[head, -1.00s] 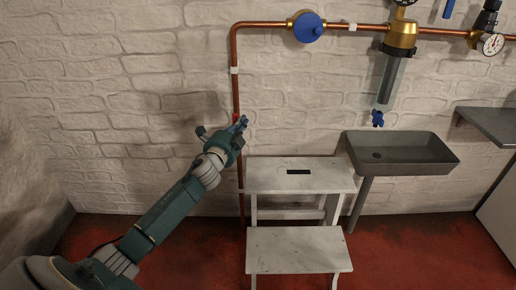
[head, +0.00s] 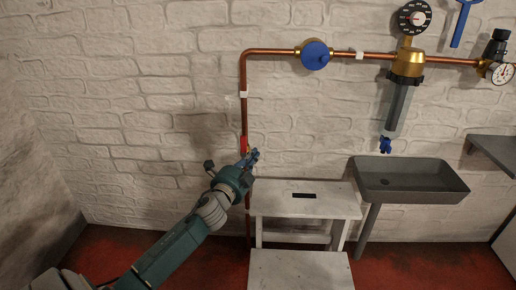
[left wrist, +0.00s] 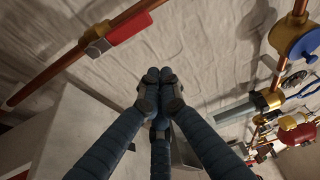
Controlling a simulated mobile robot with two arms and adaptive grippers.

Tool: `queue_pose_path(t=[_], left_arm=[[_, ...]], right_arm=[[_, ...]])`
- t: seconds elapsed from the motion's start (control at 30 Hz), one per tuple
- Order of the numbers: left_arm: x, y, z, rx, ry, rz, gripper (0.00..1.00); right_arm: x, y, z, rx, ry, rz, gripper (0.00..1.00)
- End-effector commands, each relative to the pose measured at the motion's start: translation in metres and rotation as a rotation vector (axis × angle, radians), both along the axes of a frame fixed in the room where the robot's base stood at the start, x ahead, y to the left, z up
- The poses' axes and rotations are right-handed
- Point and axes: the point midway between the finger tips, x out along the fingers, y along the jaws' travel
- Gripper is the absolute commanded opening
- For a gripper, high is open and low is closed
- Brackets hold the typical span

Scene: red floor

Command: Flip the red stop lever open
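The red stop lever (head: 244,145) sits on the vertical copper pipe (head: 243,115) on the white brick wall. In the left wrist view the red lever (left wrist: 130,28) lies along the pipe, at the upper left. My left gripper (head: 254,156) is just below and right of the lever in the head view. In the left wrist view its dark fingertips (left wrist: 158,78) are together with nothing between them, and they are apart from the lever. The gripper partly covers the pipe below the lever in the head view. My right gripper is not in view.
A white step stool (head: 280,200) stands below the gripper. A grey sink (head: 430,187) hangs to the right. A blue round valve (head: 315,54), a filter housing (head: 400,105) and a gauge (head: 501,73) sit along the upper pipe. The wall left of the pipe is clear.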

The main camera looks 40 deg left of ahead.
Motion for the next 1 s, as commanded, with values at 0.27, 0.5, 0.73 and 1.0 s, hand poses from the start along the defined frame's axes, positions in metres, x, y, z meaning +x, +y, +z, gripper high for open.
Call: queue_pose_path(t=[0.27, 0.5, 0.73, 1.0], left_arm=[[-0.029, -0.006, 0.000, 0.001, 0.001, 0.001, 0.00], [-0.032, -0.007, 0.000, 0.001, -0.001, 0.001, 0.00], [-0.032, -0.007, 0.000, 0.000, 0.000, 0.001, 0.00], [-0.039, -0.013, -0.014, -0.062, 0.024, 0.021, 0.00]], right_arm=[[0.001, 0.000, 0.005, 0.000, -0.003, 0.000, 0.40], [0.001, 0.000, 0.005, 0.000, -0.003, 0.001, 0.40], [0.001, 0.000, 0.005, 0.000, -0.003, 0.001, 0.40], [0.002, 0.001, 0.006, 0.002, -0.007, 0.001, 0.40]])
